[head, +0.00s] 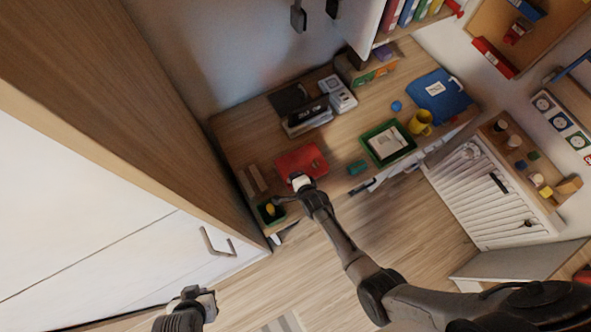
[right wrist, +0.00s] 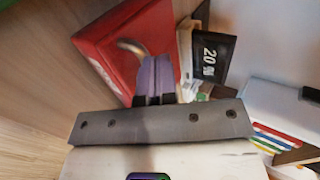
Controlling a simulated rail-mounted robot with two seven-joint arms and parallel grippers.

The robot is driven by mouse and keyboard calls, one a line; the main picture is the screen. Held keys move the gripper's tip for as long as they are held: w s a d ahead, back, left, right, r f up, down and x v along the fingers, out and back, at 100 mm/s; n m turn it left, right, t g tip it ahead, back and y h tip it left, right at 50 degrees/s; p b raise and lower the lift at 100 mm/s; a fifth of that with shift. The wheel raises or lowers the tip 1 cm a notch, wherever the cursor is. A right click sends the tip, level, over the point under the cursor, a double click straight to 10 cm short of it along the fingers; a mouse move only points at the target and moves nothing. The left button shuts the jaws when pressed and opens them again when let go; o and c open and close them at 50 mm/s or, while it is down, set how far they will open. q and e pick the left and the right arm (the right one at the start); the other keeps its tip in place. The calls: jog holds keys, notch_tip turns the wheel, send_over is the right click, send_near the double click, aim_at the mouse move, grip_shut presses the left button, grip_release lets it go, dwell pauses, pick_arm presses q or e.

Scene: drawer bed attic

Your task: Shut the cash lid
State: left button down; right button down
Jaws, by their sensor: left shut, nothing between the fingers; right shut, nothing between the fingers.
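The red cash box (head: 302,159) sits on the wooden desk near its front edge. In the right wrist view its red lid (right wrist: 108,45) shows a curved metal handle (right wrist: 131,47). I cannot tell whether the lid is fully down. My right gripper (head: 300,181) is shut and empty at the near edge of the box. In the right wrist view its closed fingertips (right wrist: 158,62) overlap the red lid, and contact is unclear. My left gripper (head: 203,295) is shut and empty, low on the left, far from the box and near the white cabinet.
A black "20 %" card (right wrist: 207,55) stands beside the box. A green tray (head: 388,143), yellow mug (head: 420,122), card terminal (head: 338,94) and black-and-grey device (head: 308,116) stand on the desk. A dark bin (head: 270,212) is at the desk's left end. A white cabinet (head: 100,235) fills the left.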

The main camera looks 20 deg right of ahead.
jog(key=shift+r+p, duration=0.5)
jog(key=shift+r, duration=0.05)
jog(key=r+p, duration=0.1)
jog(key=r, duration=0.1)
jog(key=w+r+p, duration=0.1)
jog(key=r+p, duration=0.1)
jog(key=shift+p, duration=0.3)
jog(key=v, duration=0.9)
jog(key=shift+s+f, duration=0.2)
jog(key=shift+s, duration=0.25)
jog(key=shift+d, duration=0.1)
